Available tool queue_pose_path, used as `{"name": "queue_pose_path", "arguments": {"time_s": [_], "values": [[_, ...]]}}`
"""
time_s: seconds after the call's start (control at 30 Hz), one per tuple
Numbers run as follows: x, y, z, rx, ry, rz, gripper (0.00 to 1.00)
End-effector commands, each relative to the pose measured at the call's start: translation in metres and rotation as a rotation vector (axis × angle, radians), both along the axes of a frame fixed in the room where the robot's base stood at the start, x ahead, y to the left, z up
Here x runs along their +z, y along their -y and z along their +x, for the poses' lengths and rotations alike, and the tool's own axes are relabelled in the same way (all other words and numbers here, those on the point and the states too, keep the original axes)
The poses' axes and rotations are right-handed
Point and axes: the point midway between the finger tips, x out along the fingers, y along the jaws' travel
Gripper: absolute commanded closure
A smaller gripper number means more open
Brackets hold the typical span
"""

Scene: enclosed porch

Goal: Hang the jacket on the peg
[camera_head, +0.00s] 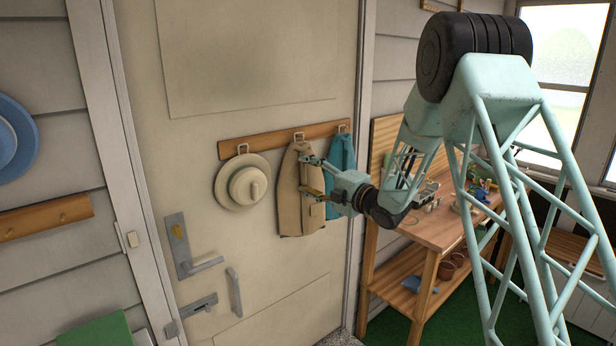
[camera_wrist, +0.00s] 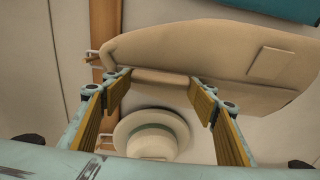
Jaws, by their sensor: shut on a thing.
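The tan jacket (camera_head: 290,200) hangs against the door at the middle hook (camera_head: 298,136) of a wooden rail. My gripper (camera_head: 308,177) is at the jacket's right side, its fingers around part of it. In the wrist view, the jacket (camera_wrist: 200,52) spans the top, with part of it between the two fingers of my gripper (camera_wrist: 160,90). A hook (camera_wrist: 93,57) shows beside the jacket's top end. I cannot tell whether the jacket is on that hook. Another wooden rail with pegs (camera_head: 45,217) is on the left wall.
A cream hat (camera_head: 242,183) hangs left of the jacket and a teal garment (camera_head: 341,160) hangs close on its right. A blue hat (camera_head: 12,140) is above the left wall rail. A door handle (camera_head: 205,264) sticks out below. A cluttered workbench (camera_head: 432,232) stands at right.

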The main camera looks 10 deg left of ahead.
Motion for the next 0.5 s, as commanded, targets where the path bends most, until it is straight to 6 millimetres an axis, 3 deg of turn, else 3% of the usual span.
{"name": "queue_pose_path", "arguments": {"time_s": [0.37, 0.4, 0.5], "values": [[-0.0008, -0.0061, -0.0019, 0.008, 0.001, -0.001, 0.85], [-0.0009, -0.0061, -0.0019, 0.008, 0.001, -0.001, 0.43], [-0.0007, -0.0049, -0.0016, 0.006, 0.001, -0.001, 0.34]]}}
